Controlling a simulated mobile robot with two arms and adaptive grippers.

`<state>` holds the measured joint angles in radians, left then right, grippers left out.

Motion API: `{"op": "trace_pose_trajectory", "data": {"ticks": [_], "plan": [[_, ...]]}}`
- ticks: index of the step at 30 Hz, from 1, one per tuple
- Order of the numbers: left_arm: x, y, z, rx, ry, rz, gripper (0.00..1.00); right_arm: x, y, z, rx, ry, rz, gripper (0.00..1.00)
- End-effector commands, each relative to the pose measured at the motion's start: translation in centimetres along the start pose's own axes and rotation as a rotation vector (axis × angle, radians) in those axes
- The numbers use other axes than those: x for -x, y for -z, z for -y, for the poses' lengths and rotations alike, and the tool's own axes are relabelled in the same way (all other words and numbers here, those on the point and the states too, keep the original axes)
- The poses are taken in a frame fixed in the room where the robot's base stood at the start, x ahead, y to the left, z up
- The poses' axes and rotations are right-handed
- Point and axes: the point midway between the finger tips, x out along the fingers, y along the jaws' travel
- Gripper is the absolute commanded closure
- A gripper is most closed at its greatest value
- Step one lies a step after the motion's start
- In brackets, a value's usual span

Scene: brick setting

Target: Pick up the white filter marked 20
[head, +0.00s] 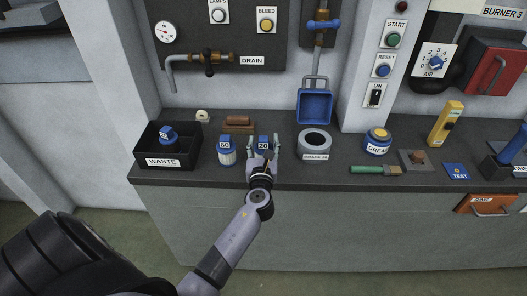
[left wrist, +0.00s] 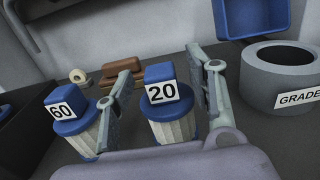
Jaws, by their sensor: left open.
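The white filter marked 20 (left wrist: 173,124) has a pleated white body and a blue cap with a white "20" label. It stands on the dark counter. In the head view its blue cap (head: 263,141) shows just beyond my left gripper (head: 263,158), which hides most of its body. My left gripper is open, and in the left wrist view its two fingers (left wrist: 164,95) stand on either side of the filter with gaps. A similar filter marked 60 (head: 226,152) stands to its left; it also shows in the left wrist view (left wrist: 84,130). My right gripper is not in view.
The black WASTE bin (head: 163,162) holds a blue-capped item at the left. The grey GRADE ring (head: 314,143) stands to the right, below the blue scoop-like tray (head: 315,106). A brown block (head: 239,124) lies behind. A green-handled brush (head: 375,169) lies near the counter's front edge.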

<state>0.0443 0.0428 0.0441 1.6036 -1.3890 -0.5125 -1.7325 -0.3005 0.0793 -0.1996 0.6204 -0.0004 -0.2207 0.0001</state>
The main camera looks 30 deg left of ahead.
Motion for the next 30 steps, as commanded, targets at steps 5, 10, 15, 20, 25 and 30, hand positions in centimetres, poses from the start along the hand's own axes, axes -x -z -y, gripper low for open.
{"op": "trace_pose_trajectory", "data": {"ticks": [5, 10, 15, 20, 25, 30], "plan": [[-1.8, 0.0, 0.0, 0.000, -0.001, -0.001, 0.50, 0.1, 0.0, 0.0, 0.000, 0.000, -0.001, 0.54], [-1.9, 0.0, 0.0, 0.000, 0.000, 0.000, 0.50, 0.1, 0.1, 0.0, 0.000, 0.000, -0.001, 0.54], [-1.9, 0.0, 0.0, 0.000, 0.000, 0.000, 0.57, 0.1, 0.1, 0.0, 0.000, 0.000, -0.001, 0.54], [-1.8, 0.0, 0.0, 0.000, 0.000, 0.000, 0.68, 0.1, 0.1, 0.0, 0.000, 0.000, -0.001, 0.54], [-1.8, 0.0, 0.0, 0.000, 0.000, 0.000, 0.79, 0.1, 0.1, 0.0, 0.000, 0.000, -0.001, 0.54], [-1.8, 0.0, 0.0, 0.000, 0.000, 0.000, 0.91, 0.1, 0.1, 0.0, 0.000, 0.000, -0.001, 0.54]]}}
